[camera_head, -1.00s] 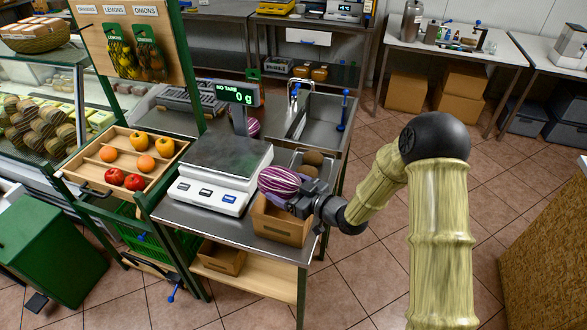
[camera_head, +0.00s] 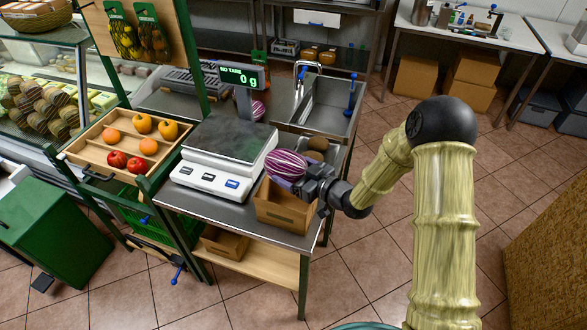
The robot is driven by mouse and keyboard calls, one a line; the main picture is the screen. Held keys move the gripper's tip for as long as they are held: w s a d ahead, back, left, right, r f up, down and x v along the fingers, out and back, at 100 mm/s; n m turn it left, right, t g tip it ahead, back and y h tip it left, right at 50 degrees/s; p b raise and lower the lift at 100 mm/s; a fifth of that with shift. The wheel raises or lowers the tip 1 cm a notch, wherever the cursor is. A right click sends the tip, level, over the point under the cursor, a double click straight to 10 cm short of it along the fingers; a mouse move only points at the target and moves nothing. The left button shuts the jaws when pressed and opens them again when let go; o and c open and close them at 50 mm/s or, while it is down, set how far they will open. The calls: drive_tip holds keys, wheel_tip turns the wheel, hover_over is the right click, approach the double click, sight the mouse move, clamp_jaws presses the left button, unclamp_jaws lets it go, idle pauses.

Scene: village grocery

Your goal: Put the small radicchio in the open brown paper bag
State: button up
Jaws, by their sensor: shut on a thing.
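A purple-and-white striped radicchio (camera_head: 286,163) is held in my gripper (camera_head: 297,174), just right of the scale and above the left rear part of a brown open-topped box (camera_head: 283,211). The fingers are partly hidden by the radicchio and the wrist. A second purple radicchio (camera_head: 258,110) shows partly behind the scale display; which of the two is smaller I cannot tell. I see no clear brown paper bag. The brown box has a dark slot in its front, and its inside is mostly hidden.
The white scale (camera_head: 222,157) reads 0 g and its plate is empty. A metal tray with brown round produce (camera_head: 317,147) is behind my gripper. A wooden fruit tray (camera_head: 101,152) stands left, a sink (camera_head: 325,105) behind. Another brown box (camera_head: 225,242) is on the lower shelf.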

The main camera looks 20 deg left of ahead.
drive_tip(key=shift+f+b, duration=1.1)
drive_tip(key=shift+f, duration=0.95)
wheel_tip(320, 180, down, 3)
drive_tip(key=b, duration=0.3)
drive_tip(key=shift+f, duration=0.1)
drive_tip(key=shift+w, duration=0.15)
drive_tip(key=o, duration=1.2)
drive_tip(key=shift+d, duration=0.1)
drive_tip(key=shift+c, duration=0.2)
drive_tip(key=shift+s, duration=0.2)
drive_tip(key=b+v, duration=0.3)
drive_tip(key=v, duration=1.4)
